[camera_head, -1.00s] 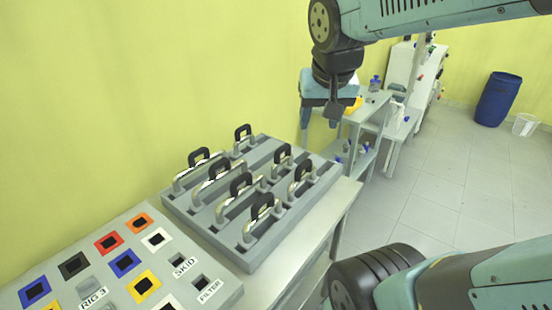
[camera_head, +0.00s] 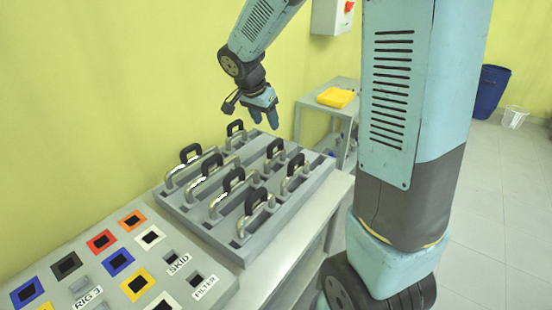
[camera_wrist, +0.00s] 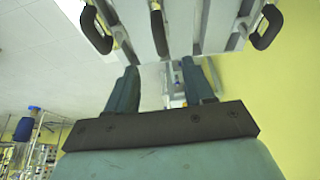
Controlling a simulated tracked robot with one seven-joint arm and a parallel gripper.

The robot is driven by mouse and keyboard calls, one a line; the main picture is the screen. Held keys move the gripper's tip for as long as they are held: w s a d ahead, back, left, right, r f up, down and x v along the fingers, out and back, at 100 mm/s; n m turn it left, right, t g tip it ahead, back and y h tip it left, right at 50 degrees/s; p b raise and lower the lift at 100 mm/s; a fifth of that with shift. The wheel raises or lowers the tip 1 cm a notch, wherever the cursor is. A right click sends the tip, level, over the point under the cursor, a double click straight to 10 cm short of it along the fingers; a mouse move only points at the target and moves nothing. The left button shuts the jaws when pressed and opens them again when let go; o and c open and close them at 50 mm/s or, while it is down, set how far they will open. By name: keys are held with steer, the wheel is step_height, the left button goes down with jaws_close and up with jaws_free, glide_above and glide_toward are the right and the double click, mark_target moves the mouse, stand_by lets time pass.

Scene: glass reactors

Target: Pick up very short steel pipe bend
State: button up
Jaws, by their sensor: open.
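Several bent steel pipes with black handles sit in slots of a grey rack (camera_head: 200,226) on a bench. They differ in length. A short-looking bend (camera_head: 236,140) is at the rack's far left corner, and another short one (camera_head: 275,160) is at the far right; I cannot tell surely which is the very short one. My gripper (camera_head: 264,118) is open and empty, above the rack's far end, apart from the pipes. In the wrist view its two fingers (camera_wrist: 161,85) are spread, with black handles (camera_wrist: 268,27) and the rack edge beyond them.
A sloped grey panel (camera_head: 215,292) with coloured square sockets, marked RIG 3, SKID and FILTER, lies in front of the rack. A small table (camera_head: 312,100) with a yellow item (camera_head: 336,97) stands behind. The yellow wall is close on the left. Open floor lies at right.

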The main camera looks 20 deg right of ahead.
mark_target(274, 142)
steer(key=x, duration=0.9)
steer(key=shift+a, duration=0.1)
steer(key=shift+x, duration=2.45)
steer(key=shift+w, duration=0.1)
steer(key=shift+c, duration=0.3)
jaws_close()
